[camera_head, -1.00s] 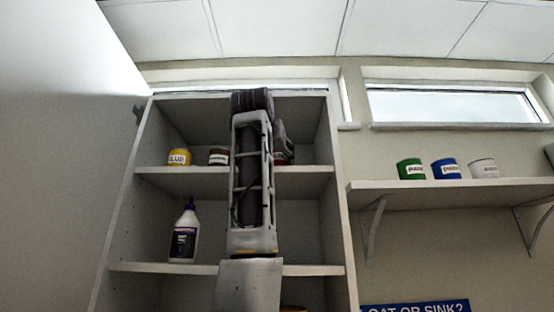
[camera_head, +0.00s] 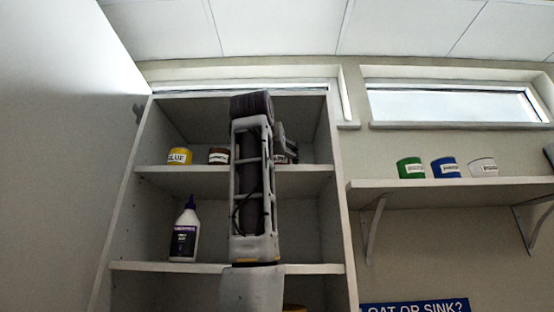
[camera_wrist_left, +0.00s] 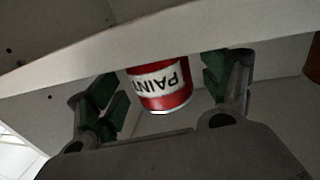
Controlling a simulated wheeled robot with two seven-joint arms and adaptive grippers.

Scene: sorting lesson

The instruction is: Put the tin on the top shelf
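A red tin with a white PAINT label (camera_wrist_left: 165,85) shows in the left wrist view, its lettering upside down. It is between the two green-padded fingers of my left gripper (camera_wrist_left: 161,80), which stand apart with a gap on each side of it. A pale shelf edge (camera_wrist_left: 150,40) hides part of the tin. In the head view my left gripper (camera_head: 284,142) is at the cabinet's top shelf (camera_head: 305,168), mostly hidden behind my forearm. Part of the tin (camera_head: 292,156) shows beside it. My right gripper is in no view.
A yellow GLUE tin (camera_head: 179,157) and a brown tin (camera_head: 218,157) stand on the same shelf, left of my arm. A glue bottle (camera_head: 185,235) stands one shelf lower. Green (camera_head: 410,168), blue (camera_head: 446,168) and white (camera_head: 483,167) tins stand on a wall shelf at right.

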